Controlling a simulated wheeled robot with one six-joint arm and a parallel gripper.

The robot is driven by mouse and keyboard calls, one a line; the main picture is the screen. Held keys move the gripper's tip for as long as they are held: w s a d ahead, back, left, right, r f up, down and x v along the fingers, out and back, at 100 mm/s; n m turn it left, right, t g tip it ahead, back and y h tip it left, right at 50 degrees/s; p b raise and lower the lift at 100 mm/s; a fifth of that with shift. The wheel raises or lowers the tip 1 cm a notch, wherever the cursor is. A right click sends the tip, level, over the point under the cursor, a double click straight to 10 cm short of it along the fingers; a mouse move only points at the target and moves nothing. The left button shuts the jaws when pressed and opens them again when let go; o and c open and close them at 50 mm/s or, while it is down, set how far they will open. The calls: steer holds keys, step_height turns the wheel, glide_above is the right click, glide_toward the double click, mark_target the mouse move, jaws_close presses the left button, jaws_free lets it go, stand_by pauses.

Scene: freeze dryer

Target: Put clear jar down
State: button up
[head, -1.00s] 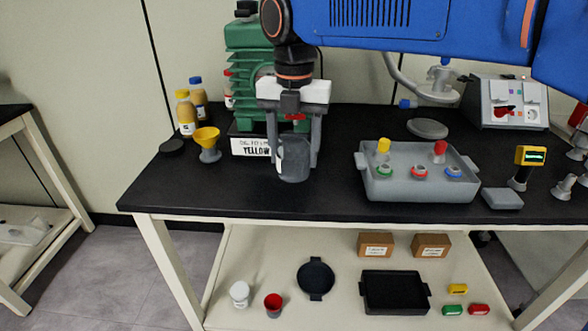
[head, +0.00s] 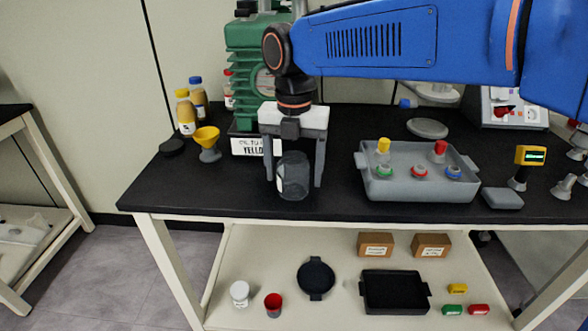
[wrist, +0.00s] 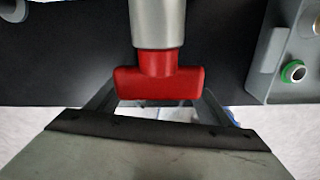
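The clear jar (head: 293,177) is a dark-tinted, see-through vessel. In the head view it appears upright on the black bench top near the front edge. My gripper (head: 295,183) is above and around it, fingers pointing down on either side. Narrow gaps show between the fingers and the jar, so the gripper looks open. In the wrist view my gripper (wrist: 157,100) shows as two spread fingers. A red T-shaped part on a silver cylinder (wrist: 158,82) blocks the space between them, and I cannot make out the jar there.
A yellow funnel (head: 207,140) and bottles (head: 186,115) are to the left. A grey tray (head: 420,188) with several coloured-cap vials is to the right. Bare bench lies left of the jar.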

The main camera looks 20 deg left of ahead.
steer(key=shift+r, duration=0.1)
step_height(320, 180, up, 12)
steer(key=shift+r, duration=0.1)
stand_by(0.7)
